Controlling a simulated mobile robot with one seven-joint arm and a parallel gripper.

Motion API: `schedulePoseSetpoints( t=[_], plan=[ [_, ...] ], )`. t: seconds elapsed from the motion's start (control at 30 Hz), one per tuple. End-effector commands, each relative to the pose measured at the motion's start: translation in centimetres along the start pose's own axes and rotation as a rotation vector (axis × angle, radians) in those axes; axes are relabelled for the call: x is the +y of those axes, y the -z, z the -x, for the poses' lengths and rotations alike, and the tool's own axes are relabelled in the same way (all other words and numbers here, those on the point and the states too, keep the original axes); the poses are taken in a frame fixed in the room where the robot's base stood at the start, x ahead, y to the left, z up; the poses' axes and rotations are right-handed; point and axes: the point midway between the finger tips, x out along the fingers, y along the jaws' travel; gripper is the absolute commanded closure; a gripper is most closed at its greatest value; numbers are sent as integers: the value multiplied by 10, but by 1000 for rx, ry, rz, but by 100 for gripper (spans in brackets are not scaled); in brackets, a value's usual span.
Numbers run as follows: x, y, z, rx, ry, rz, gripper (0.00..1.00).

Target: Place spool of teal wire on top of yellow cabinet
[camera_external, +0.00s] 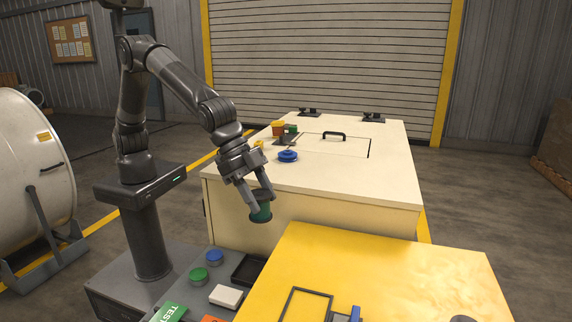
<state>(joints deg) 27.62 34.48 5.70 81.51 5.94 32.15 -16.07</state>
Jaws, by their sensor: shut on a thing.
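The spool of teal wire (261,211) is dark green-teal and sits between the fingers of my gripper (259,197). My gripper points down and is shut on it. The spool is held in the air in front of the cream cabinet's near side. The yellow cabinet (400,270) is at the lower right, and its flat top is cut off by the bottom edge of the view. The spool is to the left of the yellow cabinet's far left corner and appears apart from its top.
The cream cabinet (370,185) carries a blue spool (288,156), small coloured items and a black handle (334,135). A black tray (248,268), green and blue round pieces and a white block (226,296) lie below my gripper. The yellow top's middle is clear.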

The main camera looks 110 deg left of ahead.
Motion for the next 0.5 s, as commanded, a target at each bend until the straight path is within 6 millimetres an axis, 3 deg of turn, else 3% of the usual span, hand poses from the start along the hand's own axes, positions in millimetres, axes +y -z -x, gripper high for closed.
schedulePoseSetpoints(
  t=[0.5],
  plan=[
    [-83,12,-82,-1,0,1,79]
  ],
)
